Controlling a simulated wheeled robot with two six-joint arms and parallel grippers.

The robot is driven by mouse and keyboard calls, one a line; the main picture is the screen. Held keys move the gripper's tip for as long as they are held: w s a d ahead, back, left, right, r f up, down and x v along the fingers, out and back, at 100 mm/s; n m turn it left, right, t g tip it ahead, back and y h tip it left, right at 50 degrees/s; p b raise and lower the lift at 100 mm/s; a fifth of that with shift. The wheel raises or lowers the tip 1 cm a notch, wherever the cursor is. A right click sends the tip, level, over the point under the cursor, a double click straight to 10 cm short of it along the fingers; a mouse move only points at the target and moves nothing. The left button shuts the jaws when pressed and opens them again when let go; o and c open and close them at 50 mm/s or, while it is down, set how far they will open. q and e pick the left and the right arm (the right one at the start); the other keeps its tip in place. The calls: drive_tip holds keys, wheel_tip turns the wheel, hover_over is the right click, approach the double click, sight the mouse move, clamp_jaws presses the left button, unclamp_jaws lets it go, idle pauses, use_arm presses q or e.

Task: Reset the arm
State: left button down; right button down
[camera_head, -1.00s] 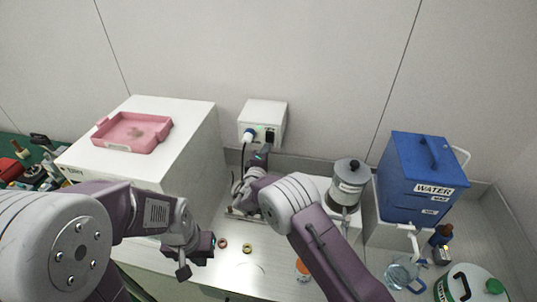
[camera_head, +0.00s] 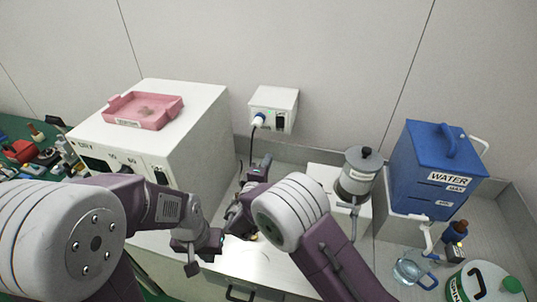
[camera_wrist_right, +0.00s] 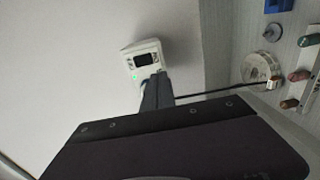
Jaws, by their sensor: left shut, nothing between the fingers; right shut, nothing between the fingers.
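My right arm comes up from the lower right. Its gripper (camera_head: 260,168) is shut and empty above the back of the counter, below the wall socket box. In the right wrist view the shut fingers (camera_wrist_right: 157,92) point at the socket box (camera_wrist_right: 145,57), which shows a green light; I cannot tell the gap between them. My left arm comes in from the left. Its gripper (camera_head: 212,244) is shut and empty over the counter's front, in front of the white machine; its fingertips are hard to make out.
A pink tray (camera_head: 112,108) lies on the white machine (camera_head: 205,112). The socket box (camera_head: 273,109) has a plugged cable. Right are a grey canister (camera_head: 357,180), blue water tank (camera_head: 440,160), clear jug (camera_head: 408,270) and green-white container (camera_head: 472,285). Several small items crowd the green surface (camera_head: 12,128).

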drive_tip(key=w+d+r+m+g+h, duration=0.1)
drive_tip(key=d+r+m+h, duration=0.25)
drive_tip(key=d, duration=0.45)
drive_tip(key=w+d+r+m+h, duration=0.2)
drive_tip(key=d+r, duration=0.2)
drive_tip(key=d, duration=0.3)
drive_tip(key=s+d+f+m+g+h, duration=0.15)
drive_tip(key=s+d+m+g, duration=0.35)
drive_tip(key=d, duration=0.5)
drive_tip(key=s+d+f+m+g+h, duration=0.1)
drive_tip(key=s+d+f+m+g, duration=0.1)
drive_tip(key=s+d+g, duration=0.5)
drive_tip(key=s+d+f+m+g+y, duration=0.1)
drive_tip(key=s+f+m+g+y, duration=0.15)
drive_tip(key=s, duration=0.45)
drive_tip(key=s+d+f+m+g+y, duration=0.15)
drive_tip(key=s+f, duration=0.25)
drive_tip(key=s, duration=0.4)
drive_tip(key=s+a+f+y, duration=0.1)
drive_tip(key=a+f+y, duration=0.2)
drive_tip(key=a, duration=0.3)
drive_tip(key=s+a+f+t+y, duration=0.1)
drive_tip(key=s+a+f+y, duration=0.1)
drive_tip(key=a, duration=0.4)
drive_tip(key=shift+s+a+f+y, duration=0.3)
drive_tip(key=shift+f+y, duration=0.2)
drive_tip(key=shift+y, duration=0.7)
